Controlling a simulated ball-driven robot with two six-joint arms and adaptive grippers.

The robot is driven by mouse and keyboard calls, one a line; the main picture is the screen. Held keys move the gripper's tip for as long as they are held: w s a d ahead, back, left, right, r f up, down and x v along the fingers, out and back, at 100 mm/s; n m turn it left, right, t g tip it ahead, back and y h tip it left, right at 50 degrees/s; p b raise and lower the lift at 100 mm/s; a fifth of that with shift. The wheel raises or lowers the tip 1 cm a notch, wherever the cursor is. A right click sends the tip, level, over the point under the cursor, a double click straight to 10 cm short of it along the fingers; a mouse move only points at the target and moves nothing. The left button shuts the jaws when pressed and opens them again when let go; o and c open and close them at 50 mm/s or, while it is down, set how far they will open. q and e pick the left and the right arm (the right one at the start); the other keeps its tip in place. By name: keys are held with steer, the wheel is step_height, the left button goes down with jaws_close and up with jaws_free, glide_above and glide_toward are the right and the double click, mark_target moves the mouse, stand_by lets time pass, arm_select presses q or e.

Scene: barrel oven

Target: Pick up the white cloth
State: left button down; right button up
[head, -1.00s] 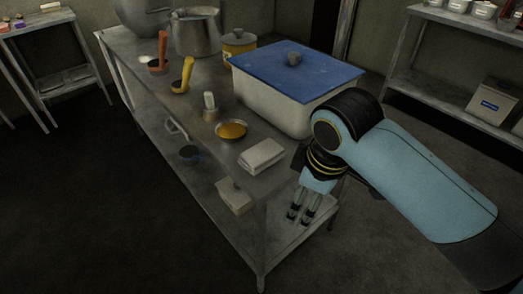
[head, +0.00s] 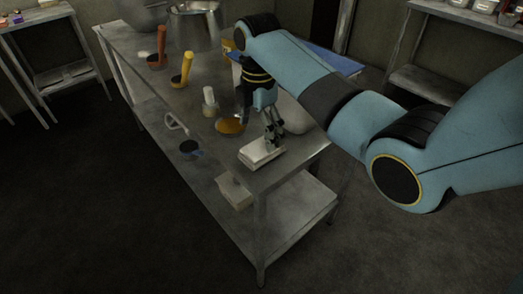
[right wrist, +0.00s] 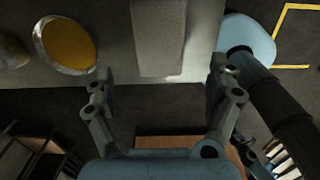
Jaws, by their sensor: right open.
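The white cloth (head: 256,155), a folded flat block, lies on the metal table near its front right corner. My right gripper (head: 272,140) is just over the cloth's back right part, fingers pointing down. In the right wrist view the cloth (right wrist: 158,38) lies beyond the gap between the two spread fingertips (right wrist: 161,72). That gripper is open and empty; whether a finger touches the cloth I cannot tell. My left gripper is not in view.
A bowl with yellow contents (head: 229,126) sits close behind the cloth, left of the gripper. The blue-lidded box (head: 335,62) is mostly hidden by my right arm. Ladles (head: 182,72) and a pot (head: 195,28) stand farther back. A lower shelf (head: 290,210) holds a pale block (head: 234,192).

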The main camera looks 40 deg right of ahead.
mark_target(259, 148)
step_height(259, 148, down, 6)
steer(key=shift+w+f, duration=0.1)
stand_by(0.4)
steer(key=c, duration=1.3)
steer(key=shift+o, duration=0.2)
steer(key=shift+r, duration=0.7)
step_height(259, 148, up, 3)
steer(key=shift+d+f, duration=0.1)
steer(key=s+d+r, duration=0.7)
steer(key=d, duration=0.1)
steer(key=shift+s+d+p, duration=0.3)
steer(key=shift+s+p, duration=0.1)
